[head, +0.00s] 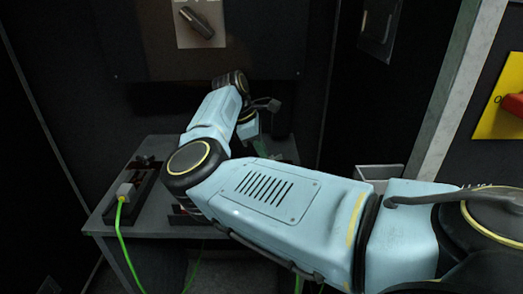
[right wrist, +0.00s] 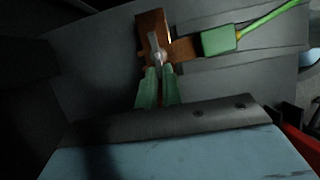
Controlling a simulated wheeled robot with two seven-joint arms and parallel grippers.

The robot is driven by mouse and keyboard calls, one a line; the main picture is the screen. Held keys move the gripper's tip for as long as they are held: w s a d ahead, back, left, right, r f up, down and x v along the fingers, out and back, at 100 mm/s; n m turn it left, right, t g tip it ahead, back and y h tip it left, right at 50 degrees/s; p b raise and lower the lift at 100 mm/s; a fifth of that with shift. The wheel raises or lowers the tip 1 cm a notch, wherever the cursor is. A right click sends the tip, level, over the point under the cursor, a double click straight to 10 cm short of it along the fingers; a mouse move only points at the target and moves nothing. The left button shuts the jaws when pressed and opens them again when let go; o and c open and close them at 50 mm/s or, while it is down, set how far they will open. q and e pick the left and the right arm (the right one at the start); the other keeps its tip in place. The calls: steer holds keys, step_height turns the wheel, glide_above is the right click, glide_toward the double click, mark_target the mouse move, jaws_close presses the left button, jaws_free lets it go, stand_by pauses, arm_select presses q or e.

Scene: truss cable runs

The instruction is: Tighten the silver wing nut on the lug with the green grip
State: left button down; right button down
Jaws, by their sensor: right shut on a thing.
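In the right wrist view the silver wing nut (right wrist: 157,53) sits on a copper-coloured plate (right wrist: 152,24). A lug with a green grip (right wrist: 218,40) reaches the nut from the right, with a bright green cable (right wrist: 270,19) leading from it. My right gripper (right wrist: 158,72) has its green fingers shut on the wing nut's near end. In the head view my right arm reaches over the bench and hides the nut and the green grip. My left gripper is not in view.
In the head view the grey bench (head: 98,222) carries another lug with a grey grip (head: 126,191) and a green cable (head: 118,236) at the left. A dark panel with a rotary handle (head: 197,22) stands behind. A yellow plate (head: 503,105) with a red switch is at right.

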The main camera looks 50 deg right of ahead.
steer(key=c, duration=1.6)
jaws_free()
steer(key=shift+o, duration=0.2)
